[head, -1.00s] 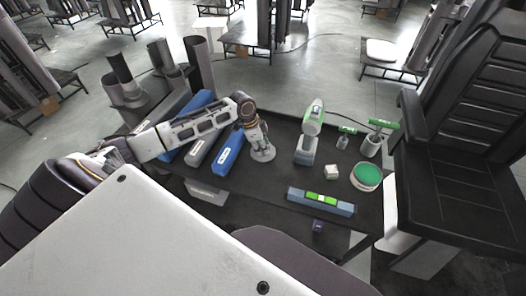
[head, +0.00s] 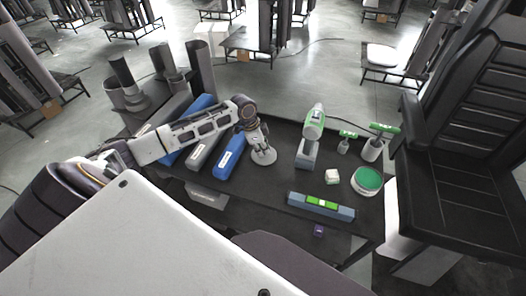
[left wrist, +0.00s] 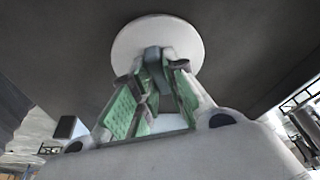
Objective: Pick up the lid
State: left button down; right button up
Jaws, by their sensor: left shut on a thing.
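The lid (head: 264,158) is a round white disc with a grey knob, in the middle of the dark table (head: 265,190). My left gripper (head: 259,144) reaches down over it from above and is shut on the knob. In the left wrist view the lid (left wrist: 190,40) shows as a pale disc beyond the green-padded fingers (left wrist: 157,75), which close on the grey knob. I cannot tell whether the lid touches the table. My right gripper is in neither view.
Blue and grey long boxes (head: 229,158) lie left of the lid. A green-and-white drill (head: 312,125) stands to the right, with a white cube (head: 332,176), a green-topped tub (head: 367,180) and a spirit level (head: 321,205). A black chair (head: 460,150) borders the right.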

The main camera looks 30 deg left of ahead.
pick_arm(q)
notch_tip(320, 180, up, 8)
jog(key=shift+f, duration=0.1)
jog(key=shift+r, duration=0.75)
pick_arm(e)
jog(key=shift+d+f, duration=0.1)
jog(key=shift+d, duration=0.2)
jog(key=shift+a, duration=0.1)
